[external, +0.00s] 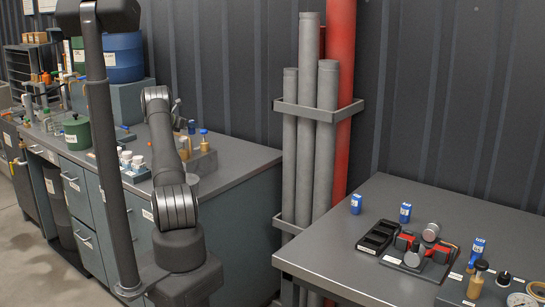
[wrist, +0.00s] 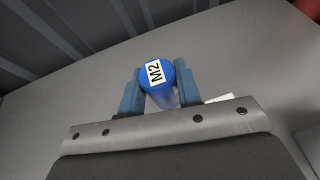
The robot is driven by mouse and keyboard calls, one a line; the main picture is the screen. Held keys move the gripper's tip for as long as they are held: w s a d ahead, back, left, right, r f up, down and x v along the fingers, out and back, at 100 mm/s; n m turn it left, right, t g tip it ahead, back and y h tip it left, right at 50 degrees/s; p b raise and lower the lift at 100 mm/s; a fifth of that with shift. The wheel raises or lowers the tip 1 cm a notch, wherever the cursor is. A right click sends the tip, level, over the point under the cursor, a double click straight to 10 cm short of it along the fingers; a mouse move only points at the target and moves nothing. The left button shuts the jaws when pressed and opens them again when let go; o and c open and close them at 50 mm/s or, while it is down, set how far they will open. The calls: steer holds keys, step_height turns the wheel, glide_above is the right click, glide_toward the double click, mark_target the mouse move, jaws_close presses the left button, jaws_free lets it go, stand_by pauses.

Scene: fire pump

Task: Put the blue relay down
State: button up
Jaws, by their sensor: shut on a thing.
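My gripper (wrist: 158,84) shows in the wrist view, its two blue-grey fingers closed on the sides of a blue-topped cylinder (wrist: 156,75). Its round top carries a white label reading M2. The lower part of the cylinder is paler and partly hidden by the gripper body. Behind it is a plain grey surface; I cannot tell whether the cylinder touches it. In the external view I cannot make out the gripper or the held cylinder clearly.
A black tray (external: 377,237) and a device with red parts (external: 408,242) sit on the right table. Grey pipes (external: 326,130) and a red pipe (external: 341,60) stand against the wall between the benches. The left bench (external: 235,160) holds bottles and a green canister (external: 77,133).

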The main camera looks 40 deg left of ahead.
steer(key=a+f, duration=0.1)
steer(key=a, duration=0.1)
steer(key=s+a+f, duration=0.1)
steer(key=a, duration=0.1)
steer(key=a+f, duration=0.2)
steer(key=shift+s+a, duration=0.15)
steer(key=shift+s, duration=0.25)
steer(key=shift+f, duration=2)
steer(key=shift+f, duration=0.2)
steer(key=o, duration=1.1)
steer(key=shift+s+r, duration=0.1)
steer(key=shift+r, duration=0.2)
steer(key=v, duration=1.1)
steer(key=shift+s+a, duration=0.1)
steer(key=shift+s, duration=0.3)
